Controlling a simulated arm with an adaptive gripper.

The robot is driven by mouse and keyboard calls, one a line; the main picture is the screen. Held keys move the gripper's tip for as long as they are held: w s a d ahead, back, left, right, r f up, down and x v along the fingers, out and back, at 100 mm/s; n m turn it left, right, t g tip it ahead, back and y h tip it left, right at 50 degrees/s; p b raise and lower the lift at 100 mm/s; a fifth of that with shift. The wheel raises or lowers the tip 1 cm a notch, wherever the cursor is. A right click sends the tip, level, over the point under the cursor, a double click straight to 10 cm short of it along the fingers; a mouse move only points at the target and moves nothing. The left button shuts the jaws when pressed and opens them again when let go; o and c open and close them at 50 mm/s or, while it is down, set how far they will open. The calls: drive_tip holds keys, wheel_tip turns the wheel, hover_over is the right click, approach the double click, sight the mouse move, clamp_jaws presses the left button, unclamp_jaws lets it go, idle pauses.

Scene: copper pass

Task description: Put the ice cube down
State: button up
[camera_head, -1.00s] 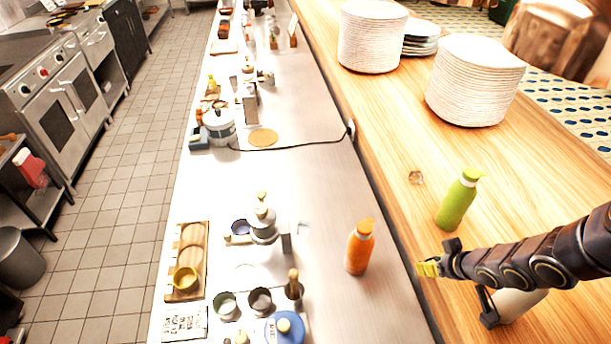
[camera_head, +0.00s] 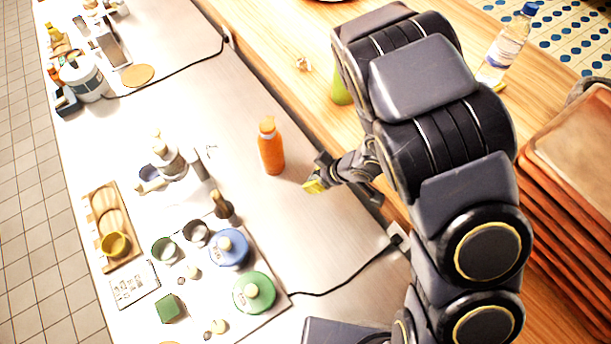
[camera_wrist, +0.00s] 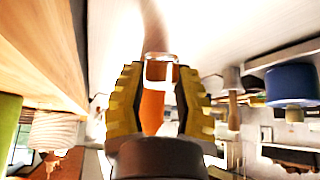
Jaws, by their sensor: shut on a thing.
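My gripper (camera_head: 314,186) is over the steel counter (camera_head: 235,95), close to its edge beside the wooden ledge and just right of the orange bottle (camera_head: 271,150). In the wrist view, its yellow ribbed fingers (camera_wrist: 158,100) are shut on a small clear ice cube (camera_wrist: 158,69). The orange bottle shows behind and through the cube there. The held cube cannot be made out in the head view. Another small clear lump (camera_head: 302,64) lies on the wooden ledge.
A green bottle (camera_head: 341,92) stands on the ledge, partly hidden by my arm. A clear water bottle (camera_head: 505,45) and stacked brown trays (camera_head: 570,215) are at right. Blue (camera_head: 229,252) and green (camera_head: 254,296) lidded pots stand nearer. Steel left of the orange bottle is bare.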

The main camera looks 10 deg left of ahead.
sight(316, 195)
drive_tip(key=shift+f, duration=2.85)
drive_tip(key=shift+f, duration=0.1)
drive_tip(key=o, duration=0.8)
drive_tip(key=shift+r, duration=0.2)
drive_tip(key=v, duration=0.5)
drive_tip(key=shift+d+r, duration=0.25)
drive_tip(key=shift+v, duration=0.85)
drive_tip(key=shift+s, duration=0.15)
